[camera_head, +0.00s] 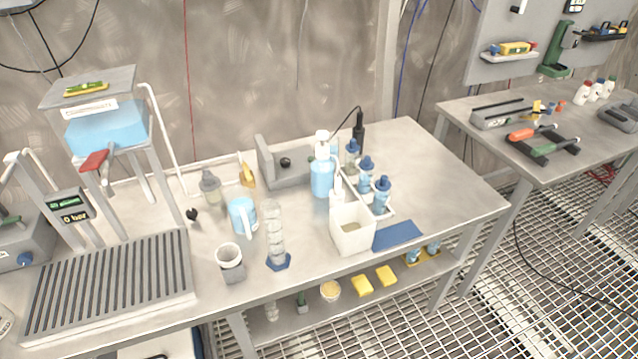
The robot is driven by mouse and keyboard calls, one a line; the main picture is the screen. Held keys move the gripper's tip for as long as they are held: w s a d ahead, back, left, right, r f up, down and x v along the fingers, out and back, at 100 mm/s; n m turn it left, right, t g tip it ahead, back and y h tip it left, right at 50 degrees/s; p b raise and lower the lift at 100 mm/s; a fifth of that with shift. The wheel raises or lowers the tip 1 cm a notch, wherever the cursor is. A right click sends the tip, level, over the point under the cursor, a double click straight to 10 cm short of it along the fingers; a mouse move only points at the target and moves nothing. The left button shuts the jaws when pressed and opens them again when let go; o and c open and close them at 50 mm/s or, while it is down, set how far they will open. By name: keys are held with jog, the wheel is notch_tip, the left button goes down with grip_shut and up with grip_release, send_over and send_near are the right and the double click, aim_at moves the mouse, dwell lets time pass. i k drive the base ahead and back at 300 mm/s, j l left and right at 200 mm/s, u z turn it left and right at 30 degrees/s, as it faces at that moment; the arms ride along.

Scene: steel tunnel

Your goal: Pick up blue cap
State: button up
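Several small bottles with blue caps stand in a white rack (388,212) on the steel table. The front bottle's blue cap (383,183) is the nearest one. A second blue cap (367,162) is behind it, and a third blue cap (352,146) is farther back. All three caps appear to sit on their bottles. I cannot tell which cap the task names. My gripper is not in this view.
A white box (353,238) and a blue pump bottle (322,172) stand close left of the rack. A blue mat (397,236) lies in front. A measuring cylinder (275,235) and blue jug (242,216) stand farther left. The table's right end (455,185) is clear.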

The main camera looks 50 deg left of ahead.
aim_at(352, 146)
jog(key=i+u, duration=0.2)
jog(key=u, duration=1.4)
jog(key=i+l+u, duration=0.1)
jog(key=l+u, duration=0.65)
jog(key=i+l+u, duration=0.1)
jog(key=l+u, duration=0.15)
jog(key=u, duration=0.15)
jog(key=l+u, duration=0.35)
jog(key=l, duration=0.4)
jog(key=k+l+u, duration=0.1)
jog(key=l, duration=0.3)
jog(key=k+l+u, duration=0.1)
jog(key=l, duration=0.3)
jog(key=k+l, duration=0.15)
jog(key=l, duration=0.25)
jog(key=k+l+u, duration=0.1)
jog(key=l, duration=0.3)
